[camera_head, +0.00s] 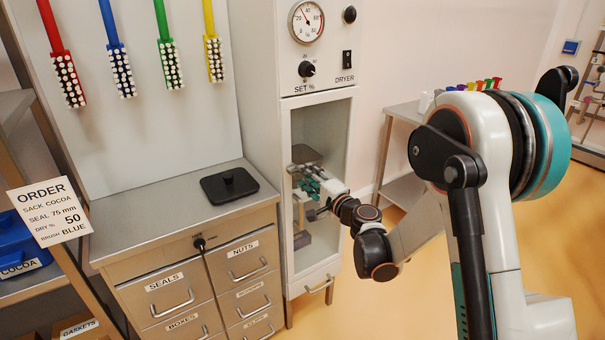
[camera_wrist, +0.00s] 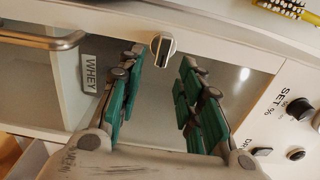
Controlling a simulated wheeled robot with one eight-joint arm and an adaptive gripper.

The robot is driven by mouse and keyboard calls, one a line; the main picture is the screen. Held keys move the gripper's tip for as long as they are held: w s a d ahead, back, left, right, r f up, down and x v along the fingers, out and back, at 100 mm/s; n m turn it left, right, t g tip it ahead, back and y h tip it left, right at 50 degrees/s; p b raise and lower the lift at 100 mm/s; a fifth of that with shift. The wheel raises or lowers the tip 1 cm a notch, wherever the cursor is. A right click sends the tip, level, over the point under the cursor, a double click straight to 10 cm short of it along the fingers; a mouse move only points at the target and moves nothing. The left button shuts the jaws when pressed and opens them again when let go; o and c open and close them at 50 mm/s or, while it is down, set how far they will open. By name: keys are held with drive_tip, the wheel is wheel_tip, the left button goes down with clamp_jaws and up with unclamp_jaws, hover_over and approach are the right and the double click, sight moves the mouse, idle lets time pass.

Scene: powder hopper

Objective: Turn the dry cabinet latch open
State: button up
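The dry cabinet (camera_head: 262,110) is a tall white unit with a glass door (camera_head: 318,122), which looks shut. The latch (camera_wrist: 162,49) is a small silver oval knob with a dark centre on the door frame, at the top middle of the wrist view. In the head view I cannot make it out behind my gripper. My gripper (camera_wrist: 162,62) is open and empty, its green-padded fingers either side of the latch's line and apart from it. In the head view my gripper (camera_head: 303,176) is in front of the glass door.
A dial gauge (camera_head: 306,21), a SET % knob (camera_head: 306,69) and a DRYER switch (camera_head: 347,59) sit above the door. A door or drawer handle (camera_head: 319,284) sticks out below.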

drive_tip(key=v, duration=0.8)
drive_tip(key=s+d+r+n+g+h, duration=0.1)
drive_tip(key=s+r+n+g, duration=0.1)
drive_tip(key=s+r+n, duration=0.3)
drive_tip(key=s+d+r+n+g+h, duration=0.1)
drive_tip(key=s+r+n+g, duration=0.1)
drive_tip(key=s, duration=0.5)
drive_tip(key=s+d+f+n+g+h, duration=0.1)
drive_tip(key=s+d+h, duration=0.3)
drive_tip(key=s, duration=0.7)
drive_tip(key=s+d+f+n+g+h, duration=0.1)
drive_tip(key=s+d+n+g+h, duration=0.2)
drive_tip(key=s+d, duration=0.6)
drive_tip(key=s+h, duration=0.1)
drive_tip(key=s, duration=0.2)
drive_tip(key=shift+s+d+f, duration=0.2)
drive_tip(key=shift+d+f, duration=0.05)
drive_tip(key=shift+f, duration=0.1)
drive_tip(key=shift+c, duration=0.2)
